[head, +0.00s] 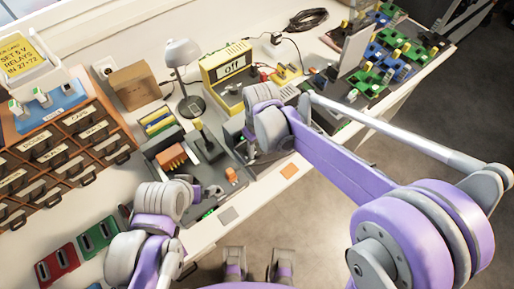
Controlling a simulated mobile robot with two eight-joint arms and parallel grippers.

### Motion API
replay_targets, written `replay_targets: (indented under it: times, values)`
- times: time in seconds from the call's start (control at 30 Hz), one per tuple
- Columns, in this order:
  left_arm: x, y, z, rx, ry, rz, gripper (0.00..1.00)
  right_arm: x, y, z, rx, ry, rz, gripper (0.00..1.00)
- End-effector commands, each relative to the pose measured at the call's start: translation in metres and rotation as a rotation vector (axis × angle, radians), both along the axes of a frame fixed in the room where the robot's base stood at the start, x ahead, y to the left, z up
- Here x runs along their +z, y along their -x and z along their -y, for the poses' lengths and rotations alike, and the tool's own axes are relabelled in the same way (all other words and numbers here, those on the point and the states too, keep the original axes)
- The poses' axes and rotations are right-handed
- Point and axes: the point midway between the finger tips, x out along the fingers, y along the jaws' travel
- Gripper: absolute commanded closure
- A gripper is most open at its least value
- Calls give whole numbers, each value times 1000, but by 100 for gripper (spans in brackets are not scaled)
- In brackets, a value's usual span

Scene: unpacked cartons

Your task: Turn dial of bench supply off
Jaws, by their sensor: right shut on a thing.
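My left gripper (206,202) is at the front of the grey tray, left of the right one. Its fingers are too small and covered to read.
The grey tray (232,186) holds orange and dark parts. A grey lamp (183,52) and a brown carton (134,84) stand left of the supply. A drawer rack (62,150) is at left. Several green and blue boards (388,58) crowd the right end.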

Motion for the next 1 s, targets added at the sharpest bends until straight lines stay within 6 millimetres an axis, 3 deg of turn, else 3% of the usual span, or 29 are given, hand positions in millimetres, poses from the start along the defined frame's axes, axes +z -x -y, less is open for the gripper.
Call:
replay_targets:
  times: [0.4, 0.93, 0.97, 1.0]
  values:
    - [-4, 1, 0, 0, 0, -1, 1, 0, 0, 0, 171, 0, 0, 100]
    - [-4, 1, 0, 0, 0, -1, 1, 0, 0, 0, 190, 0, 0, 100]
    - [-4, 1, 0, 0, 0, -1, 1, 0, 0, 0, 190, 0, 0, 54]
    - [-4, 1, 0, 0, 0, -2, 1, 0, 0, 0, 190, 0, 0, 47]
